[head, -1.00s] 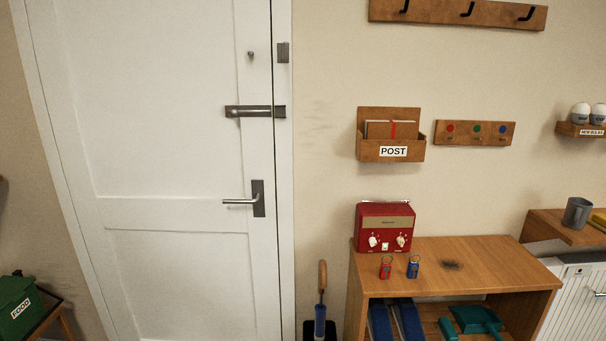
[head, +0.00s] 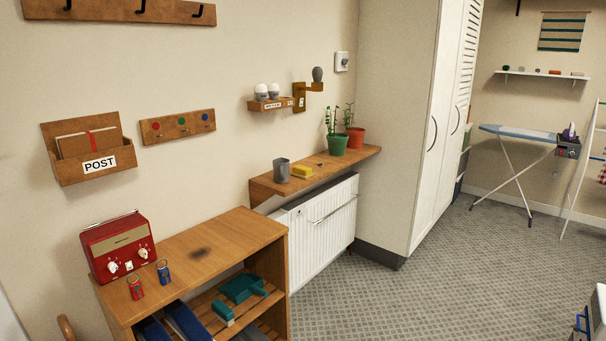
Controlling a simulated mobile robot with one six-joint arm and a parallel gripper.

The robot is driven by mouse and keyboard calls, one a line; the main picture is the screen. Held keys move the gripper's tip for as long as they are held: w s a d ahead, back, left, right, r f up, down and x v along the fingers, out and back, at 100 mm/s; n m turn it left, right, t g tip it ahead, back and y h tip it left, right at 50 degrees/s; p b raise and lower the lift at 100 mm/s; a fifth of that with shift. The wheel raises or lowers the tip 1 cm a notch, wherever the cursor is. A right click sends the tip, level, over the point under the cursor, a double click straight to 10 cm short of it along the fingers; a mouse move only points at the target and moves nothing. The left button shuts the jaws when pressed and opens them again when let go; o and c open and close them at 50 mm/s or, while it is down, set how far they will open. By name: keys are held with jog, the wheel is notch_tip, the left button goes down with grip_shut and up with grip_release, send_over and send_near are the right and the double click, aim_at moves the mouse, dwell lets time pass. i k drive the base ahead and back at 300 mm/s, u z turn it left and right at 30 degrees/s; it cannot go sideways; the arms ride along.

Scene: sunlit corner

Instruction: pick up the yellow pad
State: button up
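The yellow pad (head: 302,171) is a small block lying on the wooden shelf (head: 348,163) above the white radiator. It lies just right of a grey cup (head: 281,169). The pad is small in the head view, and nothing hides it. My gripper is not in view.
A wooden cabinet (head: 230,237) with a red radio (head: 118,247) on top stands at the left front. Potted plants stand on the shelf's far end, near a tall white cupboard (head: 397,120). The radiator (head: 320,230) is below the shelf. Grey patterned floor (head: 430,290) is open at the right.

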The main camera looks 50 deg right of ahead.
aim_at(301, 172)
jog(key=z, duration=0.7)
jog(key=k, duration=0.5)
jog(key=z, duration=0.65)
jog(key=i, duration=0.5)
jog(key=z, duration=0.1)
